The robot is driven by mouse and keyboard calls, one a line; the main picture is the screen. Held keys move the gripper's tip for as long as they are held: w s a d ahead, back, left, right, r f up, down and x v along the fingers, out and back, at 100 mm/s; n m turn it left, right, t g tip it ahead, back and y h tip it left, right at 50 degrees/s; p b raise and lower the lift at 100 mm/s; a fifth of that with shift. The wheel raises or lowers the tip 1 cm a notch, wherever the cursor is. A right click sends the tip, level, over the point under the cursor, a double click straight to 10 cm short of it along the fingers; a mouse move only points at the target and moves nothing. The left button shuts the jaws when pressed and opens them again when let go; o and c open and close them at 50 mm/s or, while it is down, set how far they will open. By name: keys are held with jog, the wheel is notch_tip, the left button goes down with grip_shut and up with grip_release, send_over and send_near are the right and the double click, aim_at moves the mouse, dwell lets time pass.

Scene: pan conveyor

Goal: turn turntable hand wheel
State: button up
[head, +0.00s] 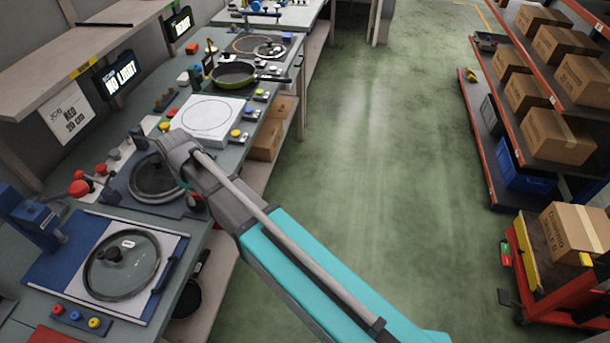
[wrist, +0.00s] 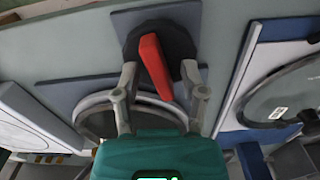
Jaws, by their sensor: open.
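The turntable (head: 150,195) is a flat plate on the bench with a metal ring and dark disc (head: 155,176), partly covered by my arm in the head view. The ring also shows in the wrist view (wrist: 96,121). The hand wheel (wrist: 128,42) is a dark round hub with a red handle bar (wrist: 153,62), on the turntable's aisle side. In the head view only a bit of red (head: 197,198) shows beside my arm. My gripper (wrist: 159,69) is open, its fingers on either side of the red bar. I cannot tell whether they touch it.
A glass lid (head: 122,265) lies on the near station, with a blue clamp (head: 35,220) beside it. Red knobs (head: 78,188) stand behind the turntable. A white plate (head: 208,118) and a green pan (head: 234,74) are farther along. The green floor (head: 370,170) is clear.

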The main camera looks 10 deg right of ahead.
aim_at(196, 194)
jog(key=m, duration=0.4)
jog(key=shift+m, duration=0.3)
jog(key=m, duration=0.8)
jog(key=shift+m, duration=0.4)
jog(key=m, duration=0.3)
jog(key=shift+m, duration=0.4)
notch_tip(196, 194, up, 14)
jog(key=p, duration=1.4)
jog(key=s+d+f+n+b, duration=0.1)
jog(key=d+f+b, duration=0.2)
jog(key=d, duration=0.7)
jog(key=s+d+f+n+b, duration=0.1)
jog(key=d+f+b, duration=0.2)
jog(key=d, duration=0.7)
jog(key=s+d+f+n+b, duration=0.1)
jog(key=d+f+b, duration=0.2)
jog(key=d, duration=0.8)
jog(key=shift+f+n, duration=0.2)
jog(key=shift+n, duration=0.2)
